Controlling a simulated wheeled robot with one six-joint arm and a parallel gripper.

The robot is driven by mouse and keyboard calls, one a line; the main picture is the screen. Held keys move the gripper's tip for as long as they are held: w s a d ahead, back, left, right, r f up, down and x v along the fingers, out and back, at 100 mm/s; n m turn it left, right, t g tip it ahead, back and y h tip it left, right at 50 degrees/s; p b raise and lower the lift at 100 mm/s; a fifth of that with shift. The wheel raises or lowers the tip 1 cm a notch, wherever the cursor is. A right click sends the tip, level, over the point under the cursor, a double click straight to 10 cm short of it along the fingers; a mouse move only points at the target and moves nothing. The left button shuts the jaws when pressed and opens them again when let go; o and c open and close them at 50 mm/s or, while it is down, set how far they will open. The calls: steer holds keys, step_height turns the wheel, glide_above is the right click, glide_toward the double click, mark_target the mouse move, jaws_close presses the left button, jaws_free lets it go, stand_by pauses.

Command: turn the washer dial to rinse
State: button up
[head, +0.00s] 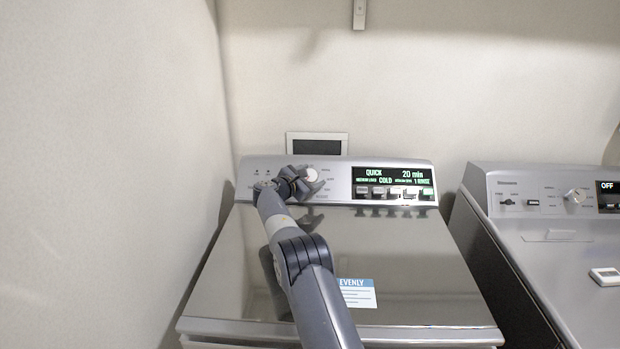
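The washer (400,250) stands in the middle with its lid closed. Its dial (311,174) is a pale round knob on the back control panel, left of the display. My gripper (312,184) is at the dial, and its fingers appear to be beside the knob. My gripper and wrist hide part of the dial and its left-hand labels. Contact and the finger gap are too small to make out. The washer display (394,180) reads QUICK, 20 min, COLD and 1 RINSE.
A row of buttons (395,192) sits under the display. A second machine (560,250) with its own knob (574,197) and an OFF display stands at the right. A wall is close on the left (110,180). A label (356,293) lies on the washer lid.

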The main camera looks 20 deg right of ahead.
steer(key=shift+o, duration=0.4)
steer(key=shift+s+a, duration=0.2)
steer(key=shift+a, duration=0.3)
steer(key=b+v, duration=0.3)
steer(key=v, duration=0.6)
steer(key=shift+s+a+r, duration=0.15)
steer(key=shift+s+a, duration=0.1)
steer(key=shift+t, duration=0.3)
